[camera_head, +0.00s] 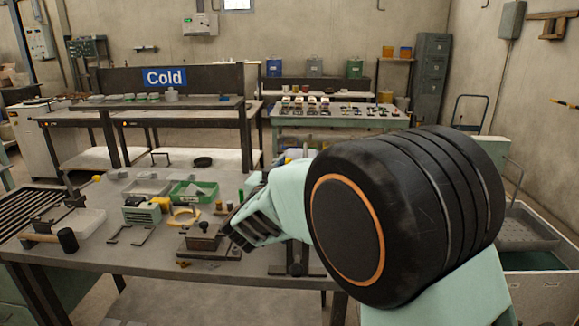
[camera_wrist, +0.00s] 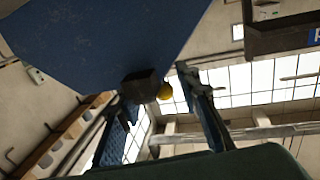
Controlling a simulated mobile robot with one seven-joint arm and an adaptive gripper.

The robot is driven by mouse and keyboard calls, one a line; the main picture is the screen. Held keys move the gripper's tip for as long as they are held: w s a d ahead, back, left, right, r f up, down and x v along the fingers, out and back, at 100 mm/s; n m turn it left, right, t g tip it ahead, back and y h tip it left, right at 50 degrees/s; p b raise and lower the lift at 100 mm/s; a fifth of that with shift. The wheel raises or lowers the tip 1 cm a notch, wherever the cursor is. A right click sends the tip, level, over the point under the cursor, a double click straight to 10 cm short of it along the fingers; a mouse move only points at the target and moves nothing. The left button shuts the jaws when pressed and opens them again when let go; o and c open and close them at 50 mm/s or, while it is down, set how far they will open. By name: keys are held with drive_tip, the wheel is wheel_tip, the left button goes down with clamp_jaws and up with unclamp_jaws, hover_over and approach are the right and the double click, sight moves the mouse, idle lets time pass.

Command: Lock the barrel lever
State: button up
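I cannot pick out a barrel or its lever with certainty in either view. In the head view my gripper (camera_head: 236,232) is over the front of the grey workbench (camera_head: 140,262), just right of a dark block with a small knob (camera_head: 203,237). In the wrist view my gripper (camera_wrist: 160,98) has its two fingers well apart, with no object clearly held. A dark block (camera_wrist: 140,86) and a small yellow round piece (camera_wrist: 165,91) show near the fingertips; whether they touch the fingers is unclear. My large black wrist hides the bench's right end.
A green tray (camera_head: 193,191), a yellow ring-shaped piece (camera_head: 183,217) and a black-headed mallet (camera_head: 67,240) lie on the bench. A white bin (camera_head: 545,285) stands at the right. A rack with a Cold sign (camera_head: 165,78) stands behind.

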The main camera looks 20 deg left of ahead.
drive_tip(key=shift+f, duration=0.1)
drive_tip(key=s, duration=0.8)
idle(0.4)
